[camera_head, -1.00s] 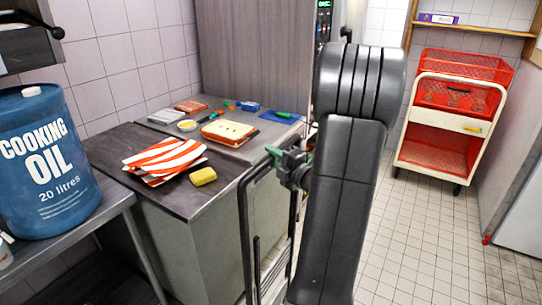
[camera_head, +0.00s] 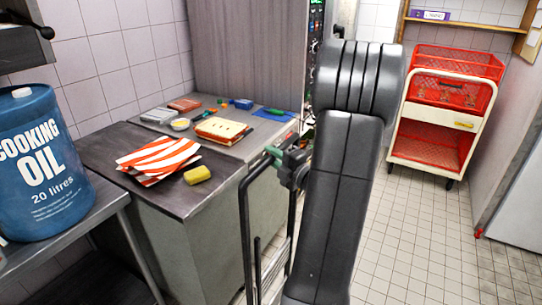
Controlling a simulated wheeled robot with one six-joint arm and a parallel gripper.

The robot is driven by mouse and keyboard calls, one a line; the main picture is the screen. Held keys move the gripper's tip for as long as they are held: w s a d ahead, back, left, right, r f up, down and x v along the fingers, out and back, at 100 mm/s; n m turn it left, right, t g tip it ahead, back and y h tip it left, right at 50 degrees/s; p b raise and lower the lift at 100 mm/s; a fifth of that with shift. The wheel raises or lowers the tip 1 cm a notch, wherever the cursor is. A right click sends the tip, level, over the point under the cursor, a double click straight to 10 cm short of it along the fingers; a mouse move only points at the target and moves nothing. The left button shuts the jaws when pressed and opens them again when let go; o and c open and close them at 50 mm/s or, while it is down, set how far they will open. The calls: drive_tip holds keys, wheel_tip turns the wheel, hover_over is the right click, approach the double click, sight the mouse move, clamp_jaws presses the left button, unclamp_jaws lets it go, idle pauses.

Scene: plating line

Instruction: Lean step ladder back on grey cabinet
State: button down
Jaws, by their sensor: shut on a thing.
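The step ladder (camera_head: 245,237) shows as a black tubular frame with pale steps low down, upright in front of the counter. My gripper (camera_head: 276,157) is shut on the top rail of the step ladder, and my arm hides the ladder's right part. The grey cabinet (camera_head: 190,240) stands just behind and left of the ladder, with a dark top at the left and a lighter top at the right. I cannot tell whether the ladder touches the cabinet or the floor.
A striped cloth (camera_head: 158,160) and a yellow sponge (camera_head: 197,175) lie on the dark top. A blue oil drum (camera_head: 42,165) stands on a left table. A red-basket cart (camera_head: 437,120) stands at the back right. The tiled floor (camera_head: 420,240) is clear.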

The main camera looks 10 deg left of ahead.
drive_tip(key=shift+s+d+r+p, duration=0.2)
drive_tip(key=shift+d+p, duration=0.3)
drive_tip(key=shift+d, duration=0.1)
idle(1.5)
drive_tip(key=shift+f+b, duration=0.55)
drive_tip(key=shift+f, duration=0.9)
idle(1.5)
drive_tip(key=shift+s+f, duration=0.2)
drive_tip(key=shift+f, duration=0.3)
idle(0.4)
